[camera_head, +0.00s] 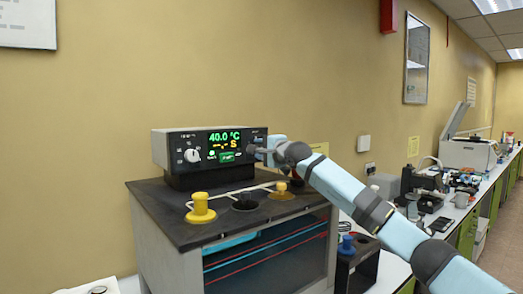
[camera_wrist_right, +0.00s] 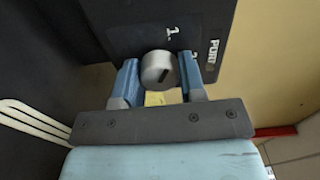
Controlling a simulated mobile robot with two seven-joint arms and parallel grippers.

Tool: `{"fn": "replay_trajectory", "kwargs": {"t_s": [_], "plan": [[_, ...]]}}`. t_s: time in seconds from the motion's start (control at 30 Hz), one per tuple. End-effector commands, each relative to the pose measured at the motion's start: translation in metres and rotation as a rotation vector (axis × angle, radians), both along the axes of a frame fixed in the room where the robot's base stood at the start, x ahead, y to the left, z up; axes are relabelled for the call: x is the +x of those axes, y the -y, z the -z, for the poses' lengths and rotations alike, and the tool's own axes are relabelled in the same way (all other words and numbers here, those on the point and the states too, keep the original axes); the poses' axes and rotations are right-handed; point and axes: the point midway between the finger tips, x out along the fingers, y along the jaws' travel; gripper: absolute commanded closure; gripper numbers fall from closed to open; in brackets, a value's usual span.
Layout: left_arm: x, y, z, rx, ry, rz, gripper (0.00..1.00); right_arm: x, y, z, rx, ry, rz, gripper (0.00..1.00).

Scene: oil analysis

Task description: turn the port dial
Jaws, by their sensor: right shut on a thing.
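The port dial (camera_wrist_right: 158,69) is a round silver knob with a dark mark on its face. It sits on a dark panel with the label PORT and the numbers 1 and 2 beside it. My right gripper (camera_wrist_right: 159,78) has its two blue fingers on either side of the dial and is shut on it. In the head view my right gripper (camera_head: 264,151) is at the right end of the front panel of the instrument (camera_head: 220,168) and largely hides the dial. My left gripper is not in view.
The instrument shows 40.0 °C and has a white dial (camera_head: 192,156) at its left. It stands on a dark-topped bath (camera_head: 190,233) with a yellow stopper (camera_head: 200,210), a black one (camera_head: 245,203) and an orange-yellow one (camera_head: 281,193) in front. A cluttered bench runs right.

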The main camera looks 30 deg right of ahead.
Motion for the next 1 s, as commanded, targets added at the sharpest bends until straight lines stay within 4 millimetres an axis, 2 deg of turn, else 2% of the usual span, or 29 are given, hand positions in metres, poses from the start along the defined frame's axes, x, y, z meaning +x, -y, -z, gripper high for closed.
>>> {"fn": "replay_trajectory", "kwargs": {"t_s": [0.07, 0.1, 0.2, 0.57, 0.77, 1.0], "plan": [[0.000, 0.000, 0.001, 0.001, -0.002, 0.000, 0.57, 0.000, 0.000, 0.001, -0.001, -0.002, 0.000, 0.86], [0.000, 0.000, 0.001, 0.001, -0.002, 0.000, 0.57, 0.000, 0.000, 0.001, -0.001, -0.002, 0.000, 0.60], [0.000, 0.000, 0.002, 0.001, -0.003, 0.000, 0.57, 0.000, 0.000, 0.001, -0.001, -0.002, 0.000, 0.38], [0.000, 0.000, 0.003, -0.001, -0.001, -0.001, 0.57, -0.005, 0.001, 0.001, 0.000, -0.001, 0.000, 0.38], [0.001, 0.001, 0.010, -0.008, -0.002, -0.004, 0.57, -0.037, 0.004, 0.004, -0.003, -0.001, 0.001, 0.38], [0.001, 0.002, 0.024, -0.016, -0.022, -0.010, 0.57, -0.093, 0.008, 0.004, -0.004, -0.001, 0.002, 0.38]]}}
